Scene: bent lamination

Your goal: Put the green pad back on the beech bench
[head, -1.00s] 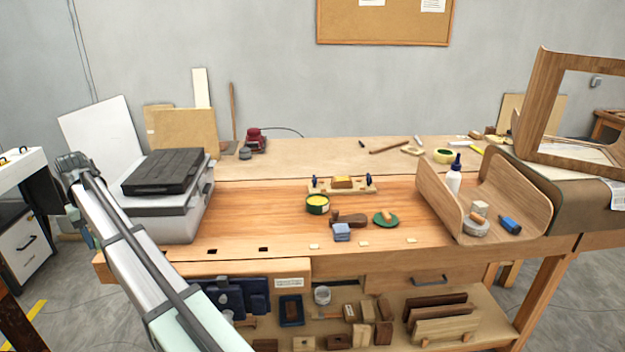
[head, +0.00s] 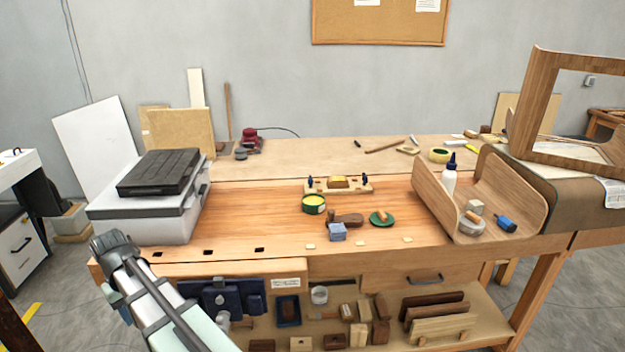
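A round green pad (head: 390,221) with a small wooden knob on it lies flat on the orange-brown top of the beech bench (head: 262,215), right of centre. Part of my arm shows at the lower left, in front of the bench's left corner. I cannot make out my gripper's fingers anywhere in the view. Nothing of mine touches the pad.
A curved wooden shell (head: 432,198) stands to the right. A grey case (head: 140,215) sits left. Bench between case and tin is clear.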

